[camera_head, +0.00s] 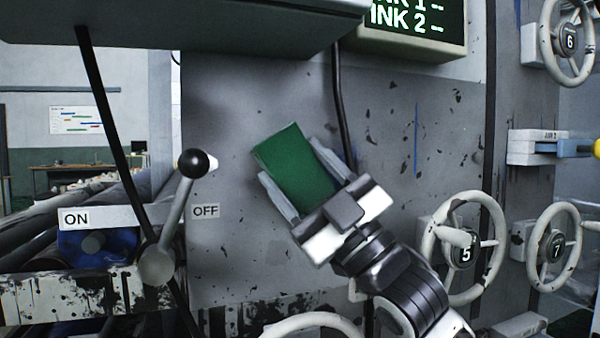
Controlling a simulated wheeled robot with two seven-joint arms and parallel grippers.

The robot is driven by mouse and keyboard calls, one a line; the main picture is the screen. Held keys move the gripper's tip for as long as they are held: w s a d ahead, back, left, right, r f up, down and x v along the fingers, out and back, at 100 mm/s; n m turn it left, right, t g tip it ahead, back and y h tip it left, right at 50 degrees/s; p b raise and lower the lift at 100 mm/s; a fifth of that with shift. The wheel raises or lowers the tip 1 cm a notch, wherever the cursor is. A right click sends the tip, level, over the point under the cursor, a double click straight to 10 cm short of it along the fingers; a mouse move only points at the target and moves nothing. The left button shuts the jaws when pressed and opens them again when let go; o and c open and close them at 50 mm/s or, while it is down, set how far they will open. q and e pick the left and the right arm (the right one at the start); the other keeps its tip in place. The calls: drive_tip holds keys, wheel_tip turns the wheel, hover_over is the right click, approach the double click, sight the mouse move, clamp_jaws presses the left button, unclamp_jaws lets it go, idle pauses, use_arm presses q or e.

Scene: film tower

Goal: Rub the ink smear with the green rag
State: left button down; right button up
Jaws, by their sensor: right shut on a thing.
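My right gripper (308,184) reaches up and left from the lower right and is shut on the green rag (292,165). The rag looks like a flat green rectangle between the two fingers, tilted, in front of the grey panel (230,260). I cannot tell whether it touches the panel. A thin blue vertical streak (416,140) marks the panel to the right of the rag, and dark specks surround it. A bit of blue also shows just beside the right finger. I cannot tell which mark is the ink smear; part may be hidden. My left gripper is not in view.
A lever with a black knob (194,163) stands left of the rag, between ON and OFF labels. Handwheels numbered 5 (464,250), 6 (568,42) and 7 (556,247) stick out at right. A black cable (337,95) hangs behind the gripper. An overhead housing (190,25) spans the top left.

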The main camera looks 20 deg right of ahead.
drive_tip(key=shift+w, duration=0.95)
drive_tip(key=shift+w+d, duration=0.2)
drive_tip(key=shift+d, duration=5.75)
drive_tip(key=shift+w, duration=0.1)
drive_tip(key=shift+a+p, duration=0.4)
drive_tip(key=shift+a, duration=0.3)
drive_tip(key=shift+s+a+p, duration=0.15)
drive_tip(key=shift+a+p, duration=0.55)
drive_tip(key=shift+a, duration=1.95)
drive_tip(key=shift+s+a+p, duration=0.1)
drive_tip(key=shift+a+p, duration=0.6)
drive_tip(key=shift+a, duration=1.9)
